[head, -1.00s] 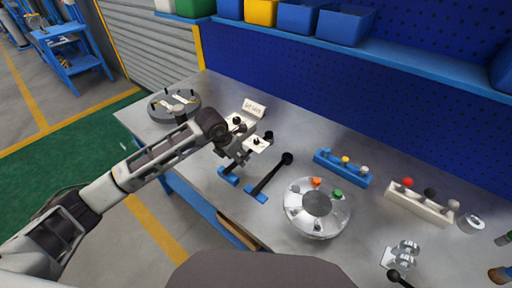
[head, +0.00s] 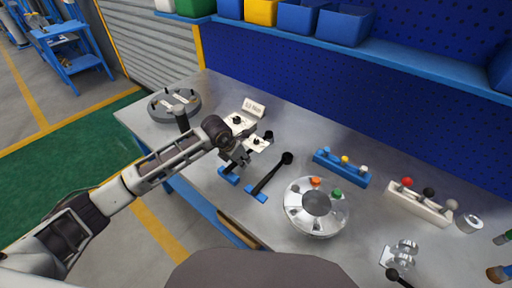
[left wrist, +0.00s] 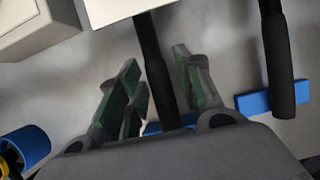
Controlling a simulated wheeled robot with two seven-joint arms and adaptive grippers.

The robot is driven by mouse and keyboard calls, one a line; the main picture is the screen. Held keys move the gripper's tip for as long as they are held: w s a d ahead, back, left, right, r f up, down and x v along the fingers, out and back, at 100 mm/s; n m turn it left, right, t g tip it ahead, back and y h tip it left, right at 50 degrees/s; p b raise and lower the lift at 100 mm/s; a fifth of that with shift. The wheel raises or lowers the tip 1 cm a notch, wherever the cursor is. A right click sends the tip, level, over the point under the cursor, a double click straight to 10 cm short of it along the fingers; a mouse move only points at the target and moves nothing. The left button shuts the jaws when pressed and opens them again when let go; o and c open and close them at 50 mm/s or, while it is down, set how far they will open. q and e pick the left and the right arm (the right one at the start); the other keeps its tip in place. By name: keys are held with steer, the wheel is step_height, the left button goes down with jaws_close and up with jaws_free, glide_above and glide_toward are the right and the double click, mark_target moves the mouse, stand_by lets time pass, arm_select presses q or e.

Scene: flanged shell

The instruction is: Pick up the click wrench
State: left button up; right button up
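Two long dark bar-shaped tools lie side by side on blue rests on the grey bench. The right one (head: 268,178) has a round black head; I cannot tell which of the two is the click wrench. My left gripper (head: 238,158) is over the left tool and hides most of it in the head view. In the left wrist view the left tool's black handle (left wrist: 155,62) runs between the green-padded fingers of my left gripper (left wrist: 162,88). The fingers are open, with gaps beside the handle. The right tool's handle (left wrist: 278,62) is outside them. My right gripper is not in view.
White boxes (head: 258,143) and a small sign (head: 254,107) stand just behind the gripper. A silver flanged shell (head: 318,228) is to the right, with a blue rack (head: 341,168) and a white rack (head: 418,203) beyond. A grey disc (head: 160,107) sits at the left.

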arm_select(q)
steer(key=c, duration=0.4)
jaws_close()
steer(key=shift+r, duration=0.1)
steer(key=shift+w+r, duration=0.1)
steer(key=shift+r, duration=0.65)
step_height(320, 180, up, 3)
steer(key=shift+r, duration=0.1)
step_height(320, 180, up, 4)
steer(key=shift+r+b, duration=0.1)
steer(key=shift+b, duration=0.3)
steer(key=shift+r, duration=0.55)
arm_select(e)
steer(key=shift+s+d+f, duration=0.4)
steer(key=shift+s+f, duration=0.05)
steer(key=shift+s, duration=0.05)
